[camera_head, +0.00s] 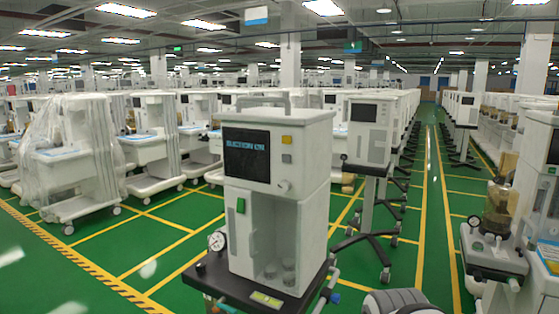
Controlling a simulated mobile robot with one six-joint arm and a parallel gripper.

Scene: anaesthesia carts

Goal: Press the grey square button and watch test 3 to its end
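A white upright machine (312,160) stands in the middle foreground on a dark cart top (215,285). Its black screen (247,155) shows a line of blue text that is too small to read surely. Right of the screen, a yellow square button (286,139) sits above a grey square button (287,158). A round pale knob (284,186) is below them. My gripper is not in view, and nothing touches the buttons.
A round gauge (216,241) stands at the cart's left corner. Another white machine on a stand (369,135) is behind to the right. A cart with a glass vessel (497,205) is at the right edge. Plastic-wrapped carts (75,170) fill the left. Green floor with yellow lines is open between them.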

